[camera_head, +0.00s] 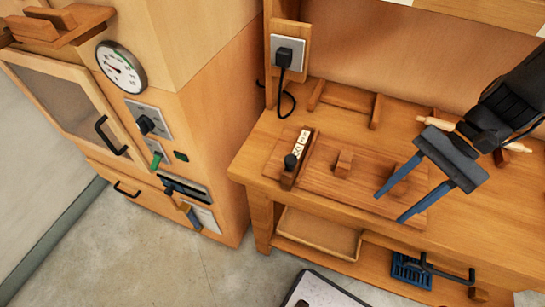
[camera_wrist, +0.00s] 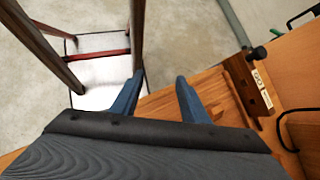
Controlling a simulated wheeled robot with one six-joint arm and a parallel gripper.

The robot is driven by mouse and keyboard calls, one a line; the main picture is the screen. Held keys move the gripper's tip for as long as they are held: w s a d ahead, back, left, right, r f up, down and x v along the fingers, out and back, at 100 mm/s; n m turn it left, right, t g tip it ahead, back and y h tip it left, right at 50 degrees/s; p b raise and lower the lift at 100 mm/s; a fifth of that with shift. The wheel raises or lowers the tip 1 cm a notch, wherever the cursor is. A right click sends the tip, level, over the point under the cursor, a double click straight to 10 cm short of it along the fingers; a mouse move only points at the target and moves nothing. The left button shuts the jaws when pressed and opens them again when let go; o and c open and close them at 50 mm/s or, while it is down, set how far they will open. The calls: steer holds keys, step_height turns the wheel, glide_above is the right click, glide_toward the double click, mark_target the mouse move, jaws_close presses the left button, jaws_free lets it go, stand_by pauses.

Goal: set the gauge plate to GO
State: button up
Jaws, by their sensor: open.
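A narrow wooden piece with a white lettered strip, which looks like the gauge plate (camera_head: 302,143), stands at the left of the wooden board on the bench. "GO" seems to show on the strip's near part; the other marking is too small to read. A black knob (camera_head: 290,161) sits at its near end. In the wrist view the plate (camera_wrist: 248,92) and its knob (camera_wrist: 258,53) are at the right. My gripper (camera_head: 390,208) is open and empty, above the board's right part, well to the right of the plate. Its blue fingers also show in the wrist view (camera_wrist: 160,76).
A small wooden block (camera_head: 343,163) stands on the board between plate and gripper. Another block is partly hidden behind my fingers. A socket with a black plug (camera_head: 284,54) and hanging cord is behind the plate. A cabinet with a dial (camera_head: 121,67) stands left.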

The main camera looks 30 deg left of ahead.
steer(key=a+m+g+y, duration=0.55)
steer(key=a+y, duration=0.25)
steer(key=a, duration=1.3)
steer(key=p+x, duration=0.2)
steer(key=x, duration=0.5)
steer(key=shift+s+g+p, duration=0.3)
steer(key=shift+s+g, duration=0.15)
steer(key=shift+s, duration=0.1)
steer(key=shift+r, duration=0.1)
jaws_close()
